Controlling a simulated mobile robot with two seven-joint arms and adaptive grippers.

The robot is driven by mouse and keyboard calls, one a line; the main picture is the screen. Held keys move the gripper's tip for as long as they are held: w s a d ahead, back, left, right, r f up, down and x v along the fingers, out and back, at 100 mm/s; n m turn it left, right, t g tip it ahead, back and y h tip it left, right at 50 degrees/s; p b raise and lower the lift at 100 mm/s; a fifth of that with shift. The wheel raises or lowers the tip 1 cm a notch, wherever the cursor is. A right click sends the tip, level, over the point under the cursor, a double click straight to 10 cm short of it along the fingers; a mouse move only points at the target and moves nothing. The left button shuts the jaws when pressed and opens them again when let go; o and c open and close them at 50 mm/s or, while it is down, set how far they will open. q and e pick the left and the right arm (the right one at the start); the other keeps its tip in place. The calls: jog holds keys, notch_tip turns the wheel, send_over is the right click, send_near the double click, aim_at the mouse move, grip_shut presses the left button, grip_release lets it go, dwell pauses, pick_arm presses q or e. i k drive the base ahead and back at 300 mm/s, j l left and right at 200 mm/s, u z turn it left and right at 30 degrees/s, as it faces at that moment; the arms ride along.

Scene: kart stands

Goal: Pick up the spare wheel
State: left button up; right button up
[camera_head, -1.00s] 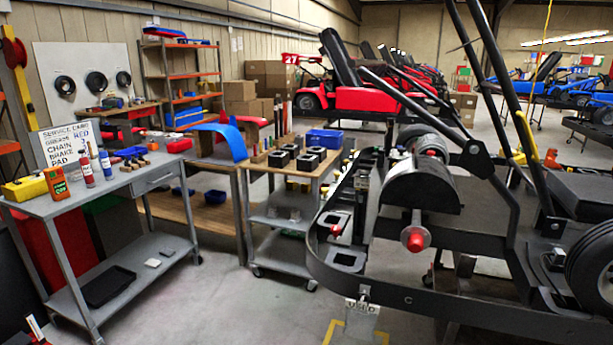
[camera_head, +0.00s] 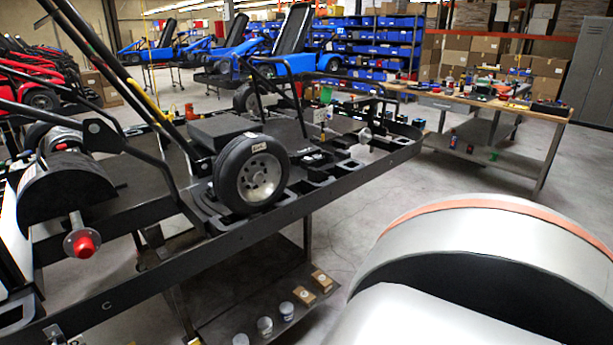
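The spare wheel (camera_head: 252,174) is a black tyre on a silver rim with a small label on its tread. It stands upright on the black kart frame (camera_head: 283,214), near the frame's side rail and left of the picture's middle. A large white and grey rounded body with an orange band fills the lower right; it looks like a link of my own arm. Neither gripper is in view, and nothing touches the wheel from my side.
Below the frame, a lower shelf (camera_head: 235,318) holds small jars and boxes. A red-tipped hub (camera_head: 83,244) sticks out at left. A wooden workbench (camera_head: 488,108) with tools stands at right. Blue karts (camera_head: 274,64) and blue-bin shelves (camera_head: 374,45) are behind. Open floor lies between frame and bench.

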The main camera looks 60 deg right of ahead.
aim_at(252, 171)
jog(key=z, duration=1.5)
jog(key=i+l, duration=0.4)
jog(key=l, duration=0.15)
